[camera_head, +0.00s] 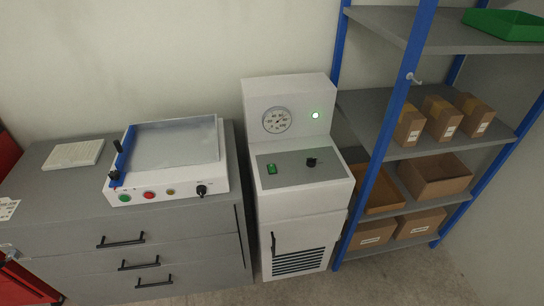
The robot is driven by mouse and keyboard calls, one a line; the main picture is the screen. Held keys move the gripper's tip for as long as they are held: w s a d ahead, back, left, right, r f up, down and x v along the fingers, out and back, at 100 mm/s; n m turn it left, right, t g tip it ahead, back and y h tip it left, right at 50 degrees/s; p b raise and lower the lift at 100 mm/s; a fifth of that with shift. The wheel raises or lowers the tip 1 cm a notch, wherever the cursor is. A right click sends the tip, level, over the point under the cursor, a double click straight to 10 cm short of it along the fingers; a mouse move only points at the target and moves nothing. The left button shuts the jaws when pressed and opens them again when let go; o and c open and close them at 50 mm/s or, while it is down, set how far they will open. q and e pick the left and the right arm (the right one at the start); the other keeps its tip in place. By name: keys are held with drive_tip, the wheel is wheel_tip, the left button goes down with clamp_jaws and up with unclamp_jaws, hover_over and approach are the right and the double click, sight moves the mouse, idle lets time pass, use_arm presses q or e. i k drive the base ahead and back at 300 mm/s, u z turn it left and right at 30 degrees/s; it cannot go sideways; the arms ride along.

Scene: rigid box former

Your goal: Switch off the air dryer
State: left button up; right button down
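The air dryer (295,225) looks to be the white and grey floor unit in the middle of the head view. The exact position of the switch rocker is too small to tell. Neither of my grippers shows in this view.
A grey drawer cabinet (190,245) stands left of the dryer, with a white machine (168,165) and a keyboard-like pad (74,154) on top. A blue-posted shelf (365,105) with cardboard boxes (438,173) stands close on the right. Bare floor (390,280) shows at the lower right.

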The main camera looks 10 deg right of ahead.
sight(271, 167)
drive_tip(key=u, duration=0.95)
drive_tip(key=i, duration=0.35)
drive_tip(key=z, duration=0.6)
